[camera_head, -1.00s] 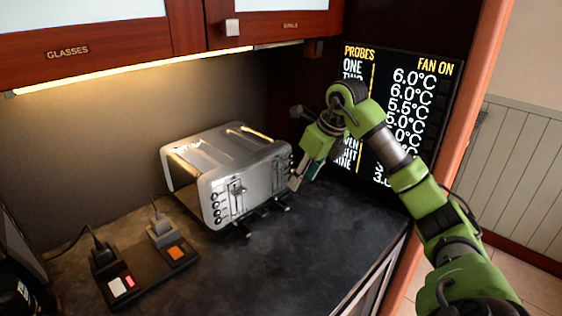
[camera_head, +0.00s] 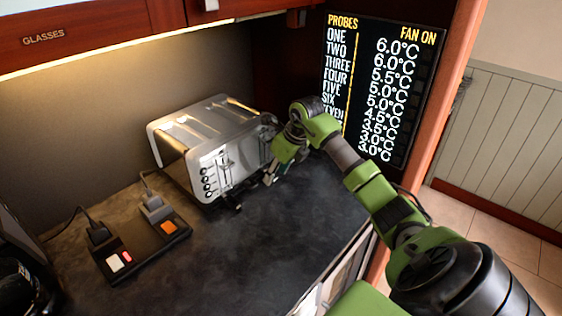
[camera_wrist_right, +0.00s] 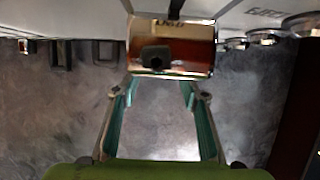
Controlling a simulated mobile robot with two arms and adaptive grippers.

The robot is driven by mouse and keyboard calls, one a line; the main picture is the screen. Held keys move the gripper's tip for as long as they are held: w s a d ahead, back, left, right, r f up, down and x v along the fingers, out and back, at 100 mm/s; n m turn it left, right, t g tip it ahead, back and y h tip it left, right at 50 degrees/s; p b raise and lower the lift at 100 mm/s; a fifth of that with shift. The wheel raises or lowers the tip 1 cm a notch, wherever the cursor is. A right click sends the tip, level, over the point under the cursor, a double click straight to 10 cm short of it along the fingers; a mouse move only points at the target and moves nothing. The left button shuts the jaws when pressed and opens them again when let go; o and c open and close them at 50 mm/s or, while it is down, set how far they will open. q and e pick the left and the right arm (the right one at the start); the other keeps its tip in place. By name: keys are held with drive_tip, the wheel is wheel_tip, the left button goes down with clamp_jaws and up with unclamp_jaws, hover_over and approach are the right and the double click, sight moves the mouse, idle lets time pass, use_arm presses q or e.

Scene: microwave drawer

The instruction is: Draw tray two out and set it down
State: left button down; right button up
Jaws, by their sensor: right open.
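The silver toaster-like appliance (camera_head: 205,150) stands on the dark counter with its control face turned to the right. No part of it can be read as tray two in the head view. My right gripper (camera_head: 273,178) is beside its right end, partly overlapped by my own wrist. In the right wrist view, the teal fingers (camera_wrist_right: 158,92) are open with nothing between them. A shiny metal piece with a dark knob (camera_wrist_right: 158,58) sticks out from the appliance just beyond the fingertips. I cannot tell whether it is a tray. My left gripper is not in view.
A black double socket block (camera_head: 140,245) with plugs and cables lies at the left. A temperature display (camera_head: 380,90) stands at the back right. Cupboards (camera_head: 85,35) hang above. The counter (camera_head: 250,260) in front of the appliance is clear.

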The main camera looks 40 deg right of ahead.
drive_tip(key=shift+w+f, duration=0.2)
drive_tip(key=shift+f, duration=0.25)
drive_tip(key=shift+c, duration=0.3)
